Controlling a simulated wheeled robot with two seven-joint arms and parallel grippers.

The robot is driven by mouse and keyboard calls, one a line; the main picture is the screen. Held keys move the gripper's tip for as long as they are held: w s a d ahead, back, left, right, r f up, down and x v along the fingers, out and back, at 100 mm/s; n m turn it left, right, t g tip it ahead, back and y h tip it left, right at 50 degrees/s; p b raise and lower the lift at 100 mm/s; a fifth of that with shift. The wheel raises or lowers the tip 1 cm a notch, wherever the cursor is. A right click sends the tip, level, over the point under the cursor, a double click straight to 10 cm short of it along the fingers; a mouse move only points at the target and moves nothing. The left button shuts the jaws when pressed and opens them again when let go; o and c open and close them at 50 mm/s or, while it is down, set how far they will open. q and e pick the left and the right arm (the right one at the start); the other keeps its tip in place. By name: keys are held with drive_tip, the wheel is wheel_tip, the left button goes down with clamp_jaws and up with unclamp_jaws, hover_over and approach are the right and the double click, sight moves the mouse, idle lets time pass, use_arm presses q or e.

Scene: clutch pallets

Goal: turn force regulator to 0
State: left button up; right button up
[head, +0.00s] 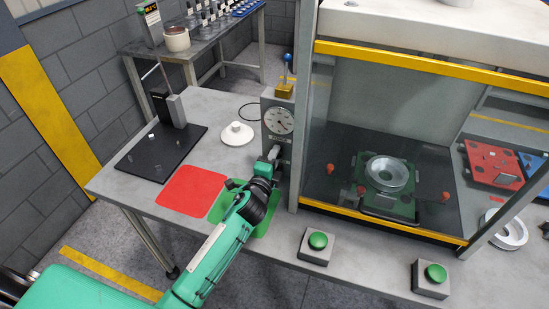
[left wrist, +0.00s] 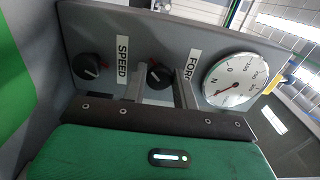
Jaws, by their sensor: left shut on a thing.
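The grey regulator box (head: 276,118) stands on the bench left of the glazed press, with a round white dial (head: 279,121) on its front. In the left wrist view the black force knob (left wrist: 160,75) sits beside a partly hidden label reading "FOR". My left gripper (head: 272,162) is at the lower front of the box. Its fingers (left wrist: 160,88) are shut on the force knob, one on each side. The force dial (left wrist: 235,80) shows a red needle pointing to the lower left; its exact reading is unclear. My right gripper is out of view.
A second black knob (left wrist: 89,67), labelled SPEED, is close to the left of the fingers. The press frame stands just right of the box. Red (head: 194,190) and green (head: 222,205) mats lie below my arm. Green push buttons (head: 318,240) stand at the front.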

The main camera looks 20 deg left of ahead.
use_arm(q)
drive_tip(key=shift+f, duration=0.1)
idle(0.3)
drive_tip(key=o, duration=0.9)
drive_tip(key=shift+o, duration=0.2)
drive_tip(key=s+b, duration=0.3)
drive_tip(key=s, duration=1)
drive_tip(key=shift+s+a, duration=0.3)
drive_tip(key=shift+s, duration=0.1)
